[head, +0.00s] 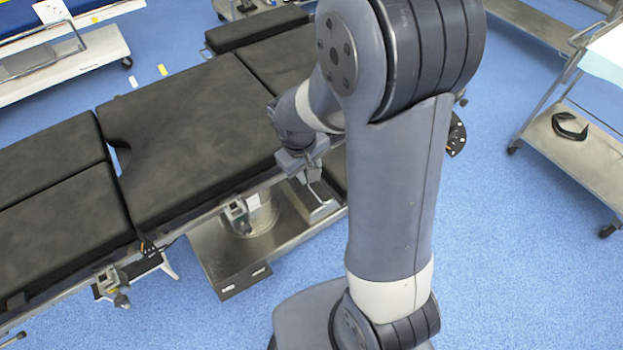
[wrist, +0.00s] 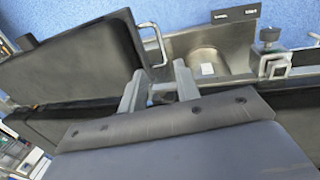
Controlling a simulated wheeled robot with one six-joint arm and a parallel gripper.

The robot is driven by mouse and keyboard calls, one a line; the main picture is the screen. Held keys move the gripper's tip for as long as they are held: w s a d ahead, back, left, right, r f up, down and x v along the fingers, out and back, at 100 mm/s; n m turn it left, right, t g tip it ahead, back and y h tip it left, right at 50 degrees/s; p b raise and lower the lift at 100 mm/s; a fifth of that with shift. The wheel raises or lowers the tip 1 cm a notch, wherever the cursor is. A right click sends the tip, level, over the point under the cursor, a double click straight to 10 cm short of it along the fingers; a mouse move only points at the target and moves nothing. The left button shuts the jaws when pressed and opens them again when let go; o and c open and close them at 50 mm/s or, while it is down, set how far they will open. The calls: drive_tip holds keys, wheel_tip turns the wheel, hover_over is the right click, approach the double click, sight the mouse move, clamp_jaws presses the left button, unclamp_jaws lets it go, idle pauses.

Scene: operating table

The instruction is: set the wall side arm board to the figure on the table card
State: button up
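The operating table (head: 195,125) has black pads and runs diagonally across the head view. A separate short black pad (head: 255,27) lies at its far edge; I cannot tell for sure whether it is the wall side arm board. My gripper (head: 303,172) is by the table's near edge, partly hidden by my arm. In the wrist view my gripper's two fingers (wrist: 160,82) stand apart, with a dark pad edge and rail behind the gap. A small white card (head: 254,201) is on the table's column; it also shows in the wrist view (wrist: 207,69). Its writing is unreadable.
A rail clamp (head: 237,212) sits on the near side rail, and another clamp (head: 112,283) is farther left. The metal base (head: 215,262) stands below. A steel trolley (head: 580,155) is at right and a white cart (head: 70,60) at upper left. Blue floor (head: 510,270) is clear at lower right.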

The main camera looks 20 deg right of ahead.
sight(316, 195)
drive_tip(key=f, duration=0.3)
drive_tip(key=d+f, duration=0.1)
drive_tip(key=f, duration=0.3)
drive_tip(key=f+b, duration=0.1)
drive_tip(key=f, duration=0.2)
drive_tip(key=shift+w+d+f, duration=0.2)
drive_tip(key=shift+d, duration=0.2)
clamp_jaws()
